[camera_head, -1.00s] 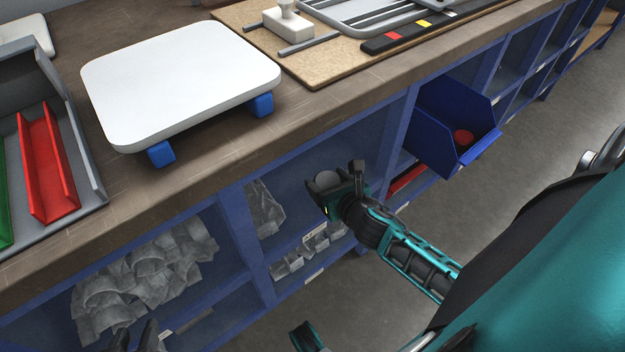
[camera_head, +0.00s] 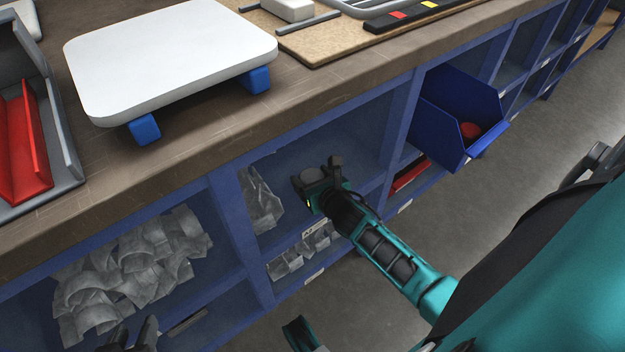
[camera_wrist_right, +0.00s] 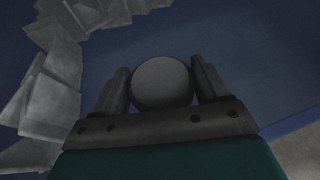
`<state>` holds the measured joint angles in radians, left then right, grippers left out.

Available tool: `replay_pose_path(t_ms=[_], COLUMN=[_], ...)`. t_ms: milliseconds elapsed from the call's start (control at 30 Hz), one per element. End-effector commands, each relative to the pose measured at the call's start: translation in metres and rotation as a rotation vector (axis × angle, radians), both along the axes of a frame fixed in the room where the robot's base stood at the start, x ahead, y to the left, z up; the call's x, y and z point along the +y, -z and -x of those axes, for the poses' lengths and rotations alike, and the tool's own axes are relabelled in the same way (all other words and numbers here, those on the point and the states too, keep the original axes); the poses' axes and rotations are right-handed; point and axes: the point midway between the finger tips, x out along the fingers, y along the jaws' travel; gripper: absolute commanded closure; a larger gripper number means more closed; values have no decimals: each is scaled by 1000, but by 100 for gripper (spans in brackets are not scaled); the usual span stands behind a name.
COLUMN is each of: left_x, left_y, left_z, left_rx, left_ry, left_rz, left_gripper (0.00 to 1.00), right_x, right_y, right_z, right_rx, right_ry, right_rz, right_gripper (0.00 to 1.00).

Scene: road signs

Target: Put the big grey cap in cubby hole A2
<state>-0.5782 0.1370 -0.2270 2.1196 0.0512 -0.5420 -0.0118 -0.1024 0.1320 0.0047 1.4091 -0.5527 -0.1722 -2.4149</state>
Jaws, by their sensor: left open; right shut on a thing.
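The big grey cap (camera_wrist_right: 161,82) is round and flat-faced. It sits between the two fingers of my right gripper (camera_wrist_right: 161,74), which is shut on it. In the head view the right gripper (camera_head: 320,172) reaches into the open blue cubby hole (camera_head: 350,132) under the worktop, with the grey cap (camera_head: 311,176) at its tip. A small white label, seemingly A2, is on this hole's lower edge, just below the gripper. My left gripper (camera_head: 134,338) is open and empty at the bottom left, partly cut off by the frame.
Grey bent pieces (camera_head: 262,202) lie at the left of the same hole. A larger heap (camera_head: 135,265) fills the hole to its left. A blue bin (camera_head: 455,115) juts out at the right. The worktop edge (camera_head: 235,150) overhangs the holes.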

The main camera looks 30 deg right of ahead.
Motion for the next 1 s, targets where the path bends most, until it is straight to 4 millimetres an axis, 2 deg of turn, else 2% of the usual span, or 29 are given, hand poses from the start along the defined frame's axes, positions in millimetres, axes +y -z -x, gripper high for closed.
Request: replay_pose_path(t_ms=[233,267,500,833,1000], left_x=[-1,-1,0,1,4], left_y=[4,3,2,-3,-10], left_z=[0,0,0,0,0], left_rx=[-1,0,0,-2,-7], left_ry=[1,1,3,3,-1], left_rz=[0,0,-3,-6,-10], left_gripper=[57,57,57,57,57], right_x=[0,0,0,0,3], right_y=[4,3,3,-3,-12], right_z=[0,0,0,0,24], right_rx=[0,0,0,0,3], right_ry=[-1,-1,0,0,0], right_rz=[2,2,1,-1,0], right_gripper=[58,24,1,0,0])
